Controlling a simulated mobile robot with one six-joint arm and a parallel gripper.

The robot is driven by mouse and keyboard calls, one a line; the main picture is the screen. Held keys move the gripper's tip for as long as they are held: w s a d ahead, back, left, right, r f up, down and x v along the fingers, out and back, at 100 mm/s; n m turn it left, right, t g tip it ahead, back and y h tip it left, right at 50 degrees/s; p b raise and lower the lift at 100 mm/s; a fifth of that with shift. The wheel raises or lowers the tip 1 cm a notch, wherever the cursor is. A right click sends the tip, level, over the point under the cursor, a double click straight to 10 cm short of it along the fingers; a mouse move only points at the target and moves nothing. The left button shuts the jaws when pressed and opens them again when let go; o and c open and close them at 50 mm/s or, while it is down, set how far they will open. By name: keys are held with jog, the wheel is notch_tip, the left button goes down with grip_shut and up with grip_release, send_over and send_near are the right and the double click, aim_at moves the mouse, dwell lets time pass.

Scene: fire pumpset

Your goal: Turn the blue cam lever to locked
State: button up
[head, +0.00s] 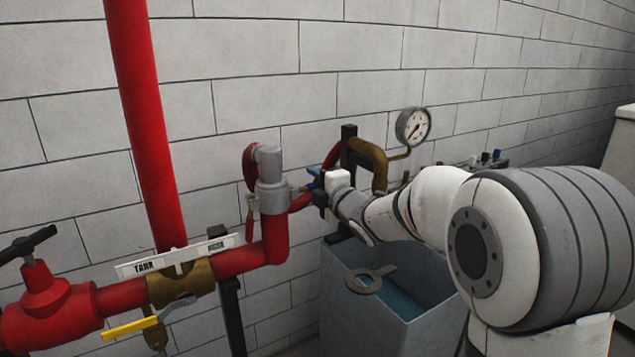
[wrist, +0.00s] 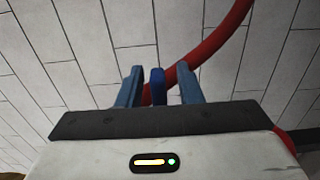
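The blue cam lever (wrist: 156,88) stands upright in the wrist view, darker blue than the fingers. My gripper (wrist: 159,84) is open, with one finger on each side of the lever and a visible gap on both sides. In the head view my gripper (head: 318,184) is at the pipework, just right of the grey vertical fitting. A small blue patch shows there, but I cannot tell whether it is lever or finger. The lever's base and coupling are hidden behind my gripper and wrist.
A red pipe (wrist: 218,48) curves behind the fingers. A pressure gauge (head: 412,126) and brass elbow (head: 377,160) stand close behind my wrist. An open grey tank (head: 365,313) lies below. A yellow-handled valve (head: 130,328) and red handwheel valve (head: 45,300) are at left.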

jog(key=shift+c, duration=0.4)
grip_shut()
